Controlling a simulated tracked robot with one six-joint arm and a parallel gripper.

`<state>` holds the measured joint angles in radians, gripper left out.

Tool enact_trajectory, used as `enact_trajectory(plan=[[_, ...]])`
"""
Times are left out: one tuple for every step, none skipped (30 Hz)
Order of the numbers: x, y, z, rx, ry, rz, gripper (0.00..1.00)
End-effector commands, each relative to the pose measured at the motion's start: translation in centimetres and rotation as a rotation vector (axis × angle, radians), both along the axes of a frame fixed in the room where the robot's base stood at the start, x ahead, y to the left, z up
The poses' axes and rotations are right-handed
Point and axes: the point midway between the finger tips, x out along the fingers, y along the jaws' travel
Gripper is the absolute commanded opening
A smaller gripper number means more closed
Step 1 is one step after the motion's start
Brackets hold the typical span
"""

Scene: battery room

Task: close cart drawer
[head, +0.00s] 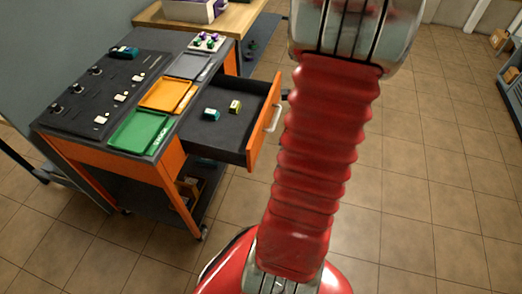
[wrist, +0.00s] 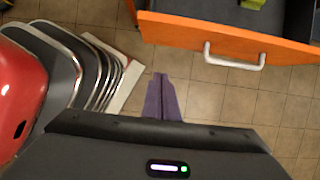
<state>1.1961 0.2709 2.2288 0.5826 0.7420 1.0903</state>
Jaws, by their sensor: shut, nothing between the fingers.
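The cart (head: 160,170) is orange and dark grey and stands at the left in the head view. Its drawer (head: 262,125) is pulled well out to the right, with an orange front and a pale handle (head: 273,117). In the wrist view the drawer front (wrist: 225,38) crosses the top right, with its white handle (wrist: 235,58) facing me. My gripper (wrist: 161,78) shows in the wrist view as shut purple-grey fingers, empty, apart from the handle and to its left. In the head view my red arm hides the gripper.
Green (head: 140,131), orange (head: 167,94) and grey (head: 188,66) trays sit on the cart top. A wooden table (head: 240,20) stands behind. Tiled floor (head: 430,180) at the right is clear.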

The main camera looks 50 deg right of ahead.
Motion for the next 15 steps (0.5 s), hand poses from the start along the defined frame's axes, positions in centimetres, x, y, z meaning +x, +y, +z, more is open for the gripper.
enact_trajectory(plan=[[0.0,0.0,0.0,0.0,0.0,0.001,0.0],[0.0,0.0,0.0,0.0,0.0,0.001,0.0],[0.0,0.0,0.0,-0.001,0.0,0.002,0.0],[0.0,0.0,0.0,0.0,0.0,0.002,0.0],[0.1,0.1,-0.1,0.0,0.0,0.002,0.0],[0.1,0.1,-0.2,0.0,0.0,0.002,0.0],[0.1,0.1,-0.3,0.001,0.0,0.004,0.0],[0.2,0.2,-0.5,0.002,0.001,0.004,0.0],[0.3,0.2,-0.7,0.002,0.001,0.004,0.0],[0.4,0.2,-0.9,0.002,0.001,0.004,0.0],[0.5,0.3,-1.2,0.002,0.001,0.004,0.0],[0.6,0.3,-1.5,0.002,0.001,0.004,0.0],[0.7,0.4,-1.9,0.002,0.001,0.004,0.0],[0.8,0.5,-2.2,0.003,0.001,0.006,0.0],[1.0,0.6,-2.7,0.002,0.002,0.005,0.0]])
